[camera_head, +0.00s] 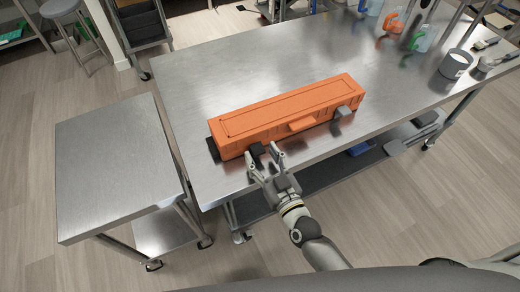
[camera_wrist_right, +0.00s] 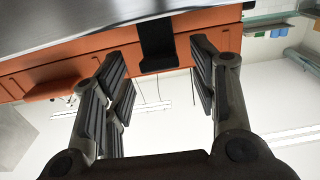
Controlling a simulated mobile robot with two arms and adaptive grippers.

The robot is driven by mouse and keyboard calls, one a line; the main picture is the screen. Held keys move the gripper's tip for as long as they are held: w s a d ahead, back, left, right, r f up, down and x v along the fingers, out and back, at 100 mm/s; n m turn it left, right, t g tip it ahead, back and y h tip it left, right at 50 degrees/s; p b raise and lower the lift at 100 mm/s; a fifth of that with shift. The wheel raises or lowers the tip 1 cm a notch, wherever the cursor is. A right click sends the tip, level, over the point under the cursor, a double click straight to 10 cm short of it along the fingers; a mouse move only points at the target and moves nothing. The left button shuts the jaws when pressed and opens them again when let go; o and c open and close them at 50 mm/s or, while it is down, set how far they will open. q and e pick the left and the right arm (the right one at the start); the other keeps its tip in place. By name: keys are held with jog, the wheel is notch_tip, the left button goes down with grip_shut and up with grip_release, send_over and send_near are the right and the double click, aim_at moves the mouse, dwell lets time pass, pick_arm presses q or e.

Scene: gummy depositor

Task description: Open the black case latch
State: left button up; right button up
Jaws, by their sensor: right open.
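A long orange case (camera_head: 285,108) lies closed on the steel table. Its black latch (camera_head: 257,149) is on the front side near the left end. A grey latch (camera_head: 343,111) sits near the right end of the same side. My right gripper (camera_head: 265,160) is open at the front of the case, its fingertips close to the black latch. In the right wrist view the black latch (camera_wrist_right: 157,48) shows between the two open fingers, with the orange case (camera_wrist_right: 60,62) behind; contact cannot be told. My left gripper is not in view.
The case stands near the front edge of the steel table (camera_head: 200,75). A lower steel side table (camera_head: 110,160) at the left is bare. Spray bottles (camera_head: 420,38), a grey cup (camera_head: 455,63) and brushes stand at the right end. The table behind the case is clear.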

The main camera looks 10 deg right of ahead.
jog(key=shift+x, duration=0.8)
jog(key=shift+c, duration=0.2)
jog(key=c, duration=0.9)
jog(key=shift+f, duration=0.15)
jog(key=shift+c, duration=0.4)
jog(key=t+b, duration=0.1)
jog(key=b, duration=0.2)
jog(key=f+t+b, duration=0.1)
jog(key=b, duration=0.3)
jog(key=shift+s+d+f+y, duration=0.1)
jog(key=shift+s+y, duration=0.2)
jog(key=shift+y, duration=0.1)
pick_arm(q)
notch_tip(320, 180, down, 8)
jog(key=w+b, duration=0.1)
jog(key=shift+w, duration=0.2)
pick_arm(e)
jog(key=shift+s+t, duration=0.1)
jog(key=shift+t, duration=0.2)
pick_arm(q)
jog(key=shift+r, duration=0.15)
